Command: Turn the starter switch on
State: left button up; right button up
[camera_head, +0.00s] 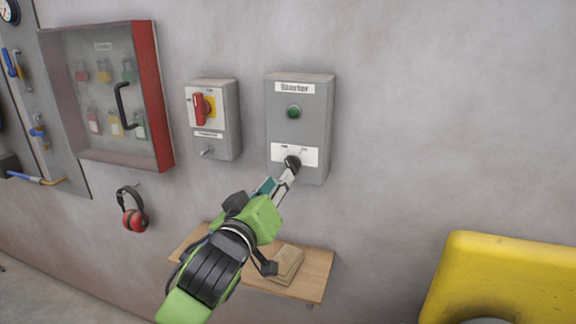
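The starter box (299,135) is a grey box on the wall, with a "Starter" label at its top and a green round light or button (294,111) below it. The starter switch (292,163) is a black rotary knob on a white plate low on the box. My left gripper (287,174) reaches up to the knob from below, its fingertips at the knob. I cannot tell whether the fingers are closed on it. My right gripper is not in view.
A grey isolator box (224,120) with a red handle is just left of the starter box. A padlock cabinet (152,95) and red ear defenders (134,212) are further left. A wooden shelf (312,275) with a tan item (287,264) is below. A yellow object (510,275) stands lower right.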

aim_at(289, 165)
pick_arm(q)
jog(key=p+x, duration=0.1)
jog(key=x, duration=0.6)
grip_shut()
